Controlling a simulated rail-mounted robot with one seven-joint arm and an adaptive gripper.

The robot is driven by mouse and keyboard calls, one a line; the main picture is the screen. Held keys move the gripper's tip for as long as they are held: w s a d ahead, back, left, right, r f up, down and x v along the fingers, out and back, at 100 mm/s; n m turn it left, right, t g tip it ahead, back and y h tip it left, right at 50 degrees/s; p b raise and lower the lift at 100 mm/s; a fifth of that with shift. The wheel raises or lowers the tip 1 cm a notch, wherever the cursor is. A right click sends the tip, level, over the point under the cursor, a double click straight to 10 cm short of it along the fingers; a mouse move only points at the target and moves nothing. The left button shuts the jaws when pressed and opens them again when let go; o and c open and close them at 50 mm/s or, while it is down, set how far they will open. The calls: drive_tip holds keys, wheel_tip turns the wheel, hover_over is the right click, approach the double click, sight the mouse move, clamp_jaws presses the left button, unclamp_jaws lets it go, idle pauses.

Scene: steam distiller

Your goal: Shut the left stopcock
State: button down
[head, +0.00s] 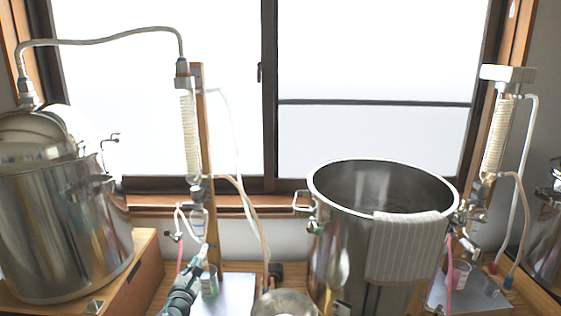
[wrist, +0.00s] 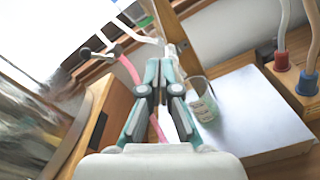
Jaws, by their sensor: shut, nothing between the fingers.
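The left glass separator (head: 198,222) hangs below the coiled condenser (head: 190,135) on a wooden post. A small dark-knobbed fitting (head: 173,237) sits at its left with a pink tube below. In the wrist view, the dark-knobbed fitting (wrist: 100,51) is left of my fingertips, apart from them. I cannot tell for sure which part is the left stopcock handle. My gripper (head: 204,249) is just below the separator; in the wrist view its teal fingers (wrist: 160,68) are together and empty, covering part of the glass outlet behind. Whether the fingertips touch the glass is unclear.
A glass beaker (head: 209,284) stands on a pale plate (head: 236,296) right of my gripper. A large steel pot (head: 65,220) is at left, an open steel pot (head: 338,245) at right. A pink tube (wrist: 129,69) and white hoses run close by.

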drive_tip(key=shift+w+b, duration=0.35)
drive_tip(key=shift+w, duration=1.95)
drive_tip(key=shift+s+f+b, duration=0.15)
drive_tip(key=shift+f+b, duration=0.35)
drive_tip(key=shift+f, duration=0.05)
drive_tip(key=shift+d+f+b, duration=0.2)
drive_tip(key=shift+d+b, duration=0.45)
drive_tip(key=shift+b, duration=0.1)
drive_tip(key=shift+d+f+b, duration=0.2)
drive_tip(key=shift+d+b, duration=0.2)
drive_tip(key=shift+d, duration=0.05)
drive_tip(key=shift+d+f+b, duration=0.2)
drive_tip(key=shift+f+b, duration=0.1)
drive_tip(key=shift+b, duration=0.3)
drive_tip(key=shift+d+r, duration=0.2)
drive_tip(key=shift+d, duration=0.05)
